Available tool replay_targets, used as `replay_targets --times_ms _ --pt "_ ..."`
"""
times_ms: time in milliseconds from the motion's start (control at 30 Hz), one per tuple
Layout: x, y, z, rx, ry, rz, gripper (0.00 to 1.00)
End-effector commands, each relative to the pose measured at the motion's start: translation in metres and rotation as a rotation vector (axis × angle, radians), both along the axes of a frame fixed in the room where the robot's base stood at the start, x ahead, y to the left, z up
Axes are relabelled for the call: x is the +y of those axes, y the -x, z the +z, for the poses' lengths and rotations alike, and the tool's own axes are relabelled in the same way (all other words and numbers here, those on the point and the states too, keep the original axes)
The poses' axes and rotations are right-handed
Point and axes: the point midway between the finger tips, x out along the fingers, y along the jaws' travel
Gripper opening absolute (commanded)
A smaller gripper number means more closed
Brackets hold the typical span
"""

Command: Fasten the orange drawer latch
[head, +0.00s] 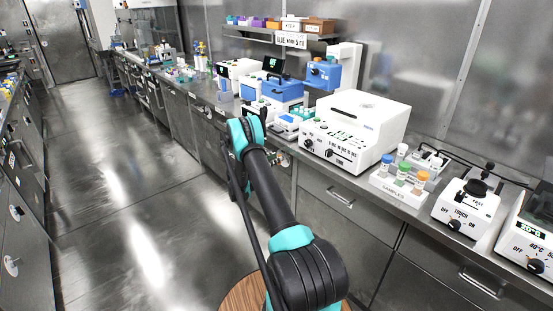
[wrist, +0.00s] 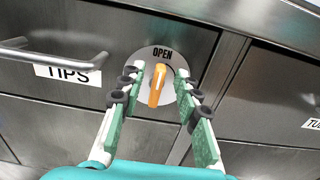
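The orange latch (wrist: 157,85) sits on a round pale plate (wrist: 168,54) marked "OPEN" on a metal drawer front, in the wrist view. Its handle stands nearly upright in the picture, leaning slightly. My gripper (wrist: 161,100) is open, its green fingers with dark pads on either side of the latch. I see gaps between the pads and the latch; whether the fingertips reach it in depth I cannot tell. In the head view my arm reaches down to the drawer fronts below the counter, and the latch is hidden there.
The drawer labelled "TIPS" (wrist: 68,74) has a bar handle (wrist: 50,55) left of the latch. Another labelled drawer (wrist: 285,90) is to the right, past a metal upright. The counter above holds a white machine (head: 355,130) and a sample rack (head: 400,185). The aisle floor (head: 120,190) is clear.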

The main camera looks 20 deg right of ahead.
Motion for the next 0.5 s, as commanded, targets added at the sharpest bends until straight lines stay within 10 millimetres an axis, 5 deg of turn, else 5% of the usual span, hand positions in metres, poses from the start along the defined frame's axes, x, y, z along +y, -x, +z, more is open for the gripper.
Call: replay_targets --times_ms 500 --pt "-0.0147 -0.0053 0.0002 0.0 0.0 0.0 0.3"
